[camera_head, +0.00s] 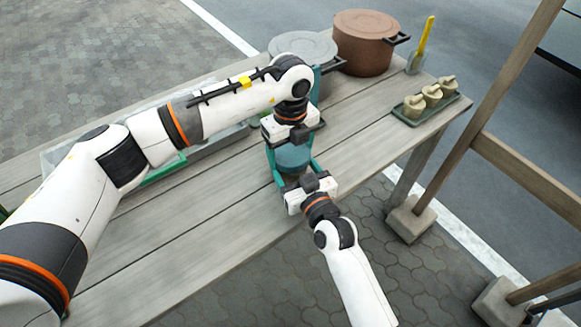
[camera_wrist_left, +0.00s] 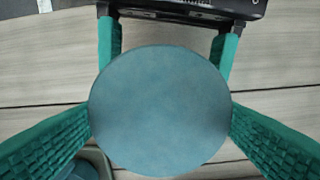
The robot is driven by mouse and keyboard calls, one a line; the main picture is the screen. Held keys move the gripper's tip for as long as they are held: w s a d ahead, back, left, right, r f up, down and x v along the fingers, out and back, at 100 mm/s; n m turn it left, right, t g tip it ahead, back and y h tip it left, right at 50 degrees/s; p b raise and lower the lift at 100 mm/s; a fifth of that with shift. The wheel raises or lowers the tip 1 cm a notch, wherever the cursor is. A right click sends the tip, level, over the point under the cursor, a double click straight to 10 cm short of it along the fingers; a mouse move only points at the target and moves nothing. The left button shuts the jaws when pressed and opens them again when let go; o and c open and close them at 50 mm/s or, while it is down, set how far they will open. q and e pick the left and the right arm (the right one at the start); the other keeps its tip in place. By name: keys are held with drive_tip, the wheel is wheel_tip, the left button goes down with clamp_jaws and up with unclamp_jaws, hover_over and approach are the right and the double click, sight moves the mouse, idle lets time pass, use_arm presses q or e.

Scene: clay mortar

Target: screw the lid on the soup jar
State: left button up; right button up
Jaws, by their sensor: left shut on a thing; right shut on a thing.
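The round blue-grey lid (camera_wrist_left: 160,112) fills the middle of the left wrist view, level and seen from above. It also shows in the head view (camera_head: 293,158). My left gripper (camera_head: 291,148) points down over it, shut on it from both sides with its green fingers. The soup jar is mostly hidden beneath the lid and between the fingers, so I cannot tell how the lid sits on its rim. My right gripper (camera_head: 293,172) reaches in from the near side, its green fingers shut around the jar below the lid.
A brown pot (camera_head: 362,48) and a grey lidded pot (camera_head: 300,47) stand at the far end of the wooden table (camera_head: 190,235). A green tray (camera_head: 412,121) with pale pieces and a yellow-handled tool (camera_head: 425,38) are at the right. The near tabletop is clear.

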use_arm(q)
drive_tip(key=m, duration=0.2)
drive_tip(key=shift+m, duration=0.3)
drive_tip(key=o, duration=1.1)
drive_tip(key=shift+r, duration=2.25)
drive_tip(key=shift+r, duration=0.1)
drive_tip(key=shift+c, duration=0.4)
wheel_tip(320, 180, up, 3)
drive_tip(key=shift+r+m, duration=0.15)
drive_tip(key=shift+m, duration=0.35)
